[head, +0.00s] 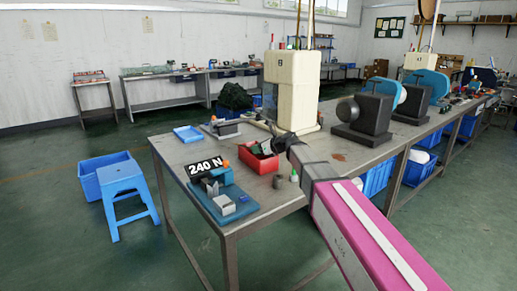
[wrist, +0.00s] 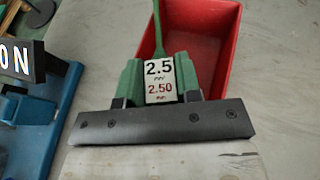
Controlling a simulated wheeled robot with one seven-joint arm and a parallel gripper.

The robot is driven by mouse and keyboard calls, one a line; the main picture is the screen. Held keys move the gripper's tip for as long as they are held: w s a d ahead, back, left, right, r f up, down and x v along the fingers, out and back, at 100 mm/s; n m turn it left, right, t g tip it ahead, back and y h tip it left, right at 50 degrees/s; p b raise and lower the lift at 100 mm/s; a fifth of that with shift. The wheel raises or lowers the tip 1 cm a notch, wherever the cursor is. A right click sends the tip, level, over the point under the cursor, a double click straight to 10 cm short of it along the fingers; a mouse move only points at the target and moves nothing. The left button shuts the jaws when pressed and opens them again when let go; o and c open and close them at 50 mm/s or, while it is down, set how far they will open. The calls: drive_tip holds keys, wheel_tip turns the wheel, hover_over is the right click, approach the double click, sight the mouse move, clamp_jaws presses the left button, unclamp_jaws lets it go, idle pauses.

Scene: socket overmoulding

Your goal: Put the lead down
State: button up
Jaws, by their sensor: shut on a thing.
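In the wrist view, the lead (wrist: 131,82) has a dark green body with a white label reading "2.5" and "2.50", and a thin green cord running up from it. My gripper (wrist: 156,98) is shut on the body. The lead is over or in the near end of a red bin (wrist: 226,62); I cannot tell whether it touches it. In the head view, my gripper (head: 288,143) is at the red bin (head: 262,166) on the table, and the lead is small and hard to make out there.
A blue fixture (head: 228,206) with a "240 N" display (head: 206,167) stands left of the bin. A blue tray (head: 188,134) lies behind it. A cream machine (head: 291,90) and a dark grey machine (head: 363,118) stand behind and right.

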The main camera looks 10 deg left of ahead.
drive_tip(key=o, duration=1)
drive_tip(key=shift+f, duration=0.25)
drive_tip(key=shift+s, duration=0.1)
drive_tip(key=shift+r, duration=0.55)
drive_tip(key=v, duration=1.2)
drive_tip(key=shift+r, duration=0.25)
